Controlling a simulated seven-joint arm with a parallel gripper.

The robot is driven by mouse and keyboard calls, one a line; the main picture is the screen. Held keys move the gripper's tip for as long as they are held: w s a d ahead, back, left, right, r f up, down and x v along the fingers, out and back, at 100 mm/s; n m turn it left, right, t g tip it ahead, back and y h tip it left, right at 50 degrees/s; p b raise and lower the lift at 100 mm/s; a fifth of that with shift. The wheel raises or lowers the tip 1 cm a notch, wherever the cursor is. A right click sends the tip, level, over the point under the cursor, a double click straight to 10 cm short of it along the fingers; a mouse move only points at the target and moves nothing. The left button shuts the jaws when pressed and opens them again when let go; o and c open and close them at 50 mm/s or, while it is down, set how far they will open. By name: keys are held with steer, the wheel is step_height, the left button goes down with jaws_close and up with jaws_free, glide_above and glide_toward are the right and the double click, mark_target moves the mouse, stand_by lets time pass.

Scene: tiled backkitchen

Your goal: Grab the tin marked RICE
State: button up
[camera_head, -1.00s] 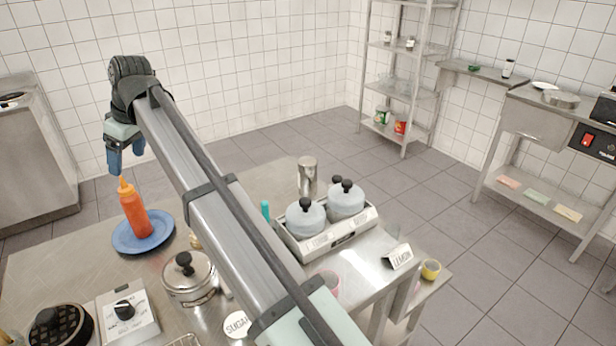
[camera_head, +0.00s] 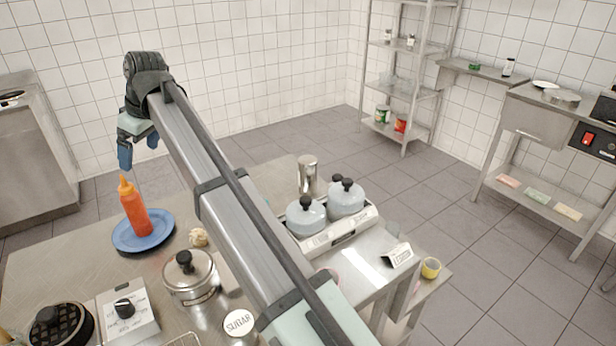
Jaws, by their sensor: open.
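I see no tin with a readable RICE mark. A round white top (camera_head: 238,322) at the table's near edge reads SUGAR. A plain steel canister (camera_head: 307,174) stands at the table's far side, with no mark that I can read. My gripper (camera_head: 139,154) is open and empty, with its blue fingers pointing down. It is in the air above and near the orange squeeze bottle, well to the left of the canister. My arm crosses the middle of the table and hides part of it.
The orange bottle (camera_head: 135,207) stands on a blue plate (camera_head: 160,238). A lidded pot (camera_head: 190,278), a garlic bulb (camera_head: 198,237), two grey-lidded containers (camera_head: 306,216) in a white-fronted holder, a LEMON sign (camera_head: 398,255) and a waffle iron (camera_head: 55,328) also crowd the table.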

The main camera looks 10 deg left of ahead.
steer(key=w+d+m, duration=0.2)
steer(key=w+d, duration=0.6)
steer(key=w, duration=0.2)
steer(key=m+t+h, duration=0.1)
steer(key=m+h, duration=0.1)
steer(key=m, duration=0.2)
glide_toward(307, 168)
steer(key=w+x, duration=0.1)
steer(key=x, duration=0.3)
steer(key=w+x, duration=0.1)
steer(key=x, duration=0.3)
steer(key=w+x, duration=0.1)
steer(key=x, duration=0.3)
steer(key=shift+a+f, duration=0.15)
steer(key=shift+c, duration=0.3)
steer(key=shift+t, duration=0.3)
steer(key=c, duration=1.3)
